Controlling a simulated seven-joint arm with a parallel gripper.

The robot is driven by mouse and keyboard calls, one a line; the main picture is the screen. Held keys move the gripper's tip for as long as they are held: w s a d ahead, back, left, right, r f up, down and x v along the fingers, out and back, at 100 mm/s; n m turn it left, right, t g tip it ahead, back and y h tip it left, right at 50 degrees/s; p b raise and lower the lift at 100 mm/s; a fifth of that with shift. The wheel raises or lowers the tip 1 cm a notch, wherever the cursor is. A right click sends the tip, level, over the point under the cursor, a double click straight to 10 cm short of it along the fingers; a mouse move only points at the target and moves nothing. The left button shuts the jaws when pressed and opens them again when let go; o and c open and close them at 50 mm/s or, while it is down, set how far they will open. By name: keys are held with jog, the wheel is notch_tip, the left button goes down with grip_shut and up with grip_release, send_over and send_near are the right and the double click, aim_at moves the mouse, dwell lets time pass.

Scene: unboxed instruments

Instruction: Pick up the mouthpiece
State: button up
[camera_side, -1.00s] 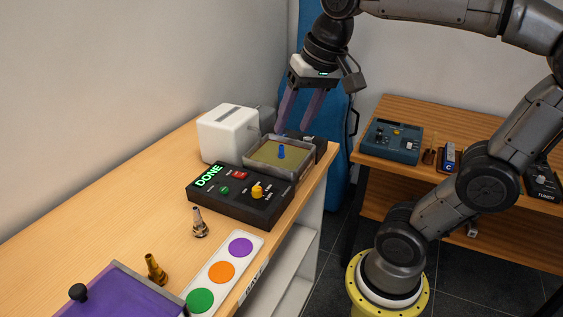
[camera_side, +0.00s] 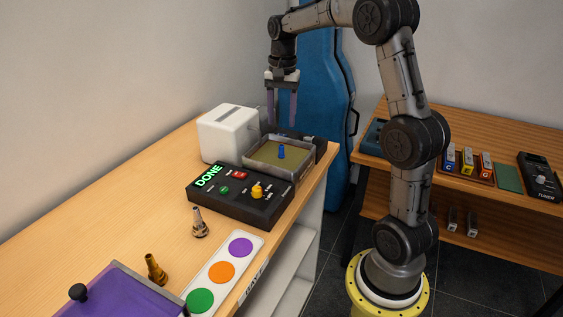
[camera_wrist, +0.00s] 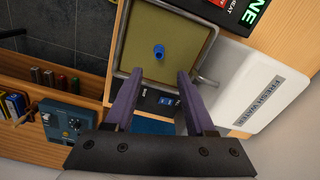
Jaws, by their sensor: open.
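A small blue mouthpiece-like piece (camera_side: 281,152) stands upright in the square metal-rimmed basin (camera_side: 251,164) at the far end of the bench. It also shows in the wrist view (camera_wrist: 158,51), ahead of the fingertips. A silver mouthpiece (camera_side: 199,224) and a brass-coloured one (camera_side: 155,270) stand on the bench nearer the side camera. My gripper (camera_side: 281,119) has purple fingers, points down and is above the basin's far side. In the wrist view my gripper (camera_wrist: 160,75) is open, with nothing between its fingers.
A white box (camera_side: 228,135) stands left of the basin, and a black control box (camera_side: 238,195) reading DONE sits in front. A strip with coloured discs (camera_side: 222,272) and a purple-topped tray (camera_side: 110,295) lie nearer. A second bench (camera_side: 510,160) holds other items.

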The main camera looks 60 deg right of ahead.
aim_at(282, 145)
notch_tip(282, 145, down, 9)
jog(key=shift+s+a+f, duration=0.1)
jog(key=shift+a, duration=0.05)
grip_shut()
dwell(0.5)
dwell(1.2)
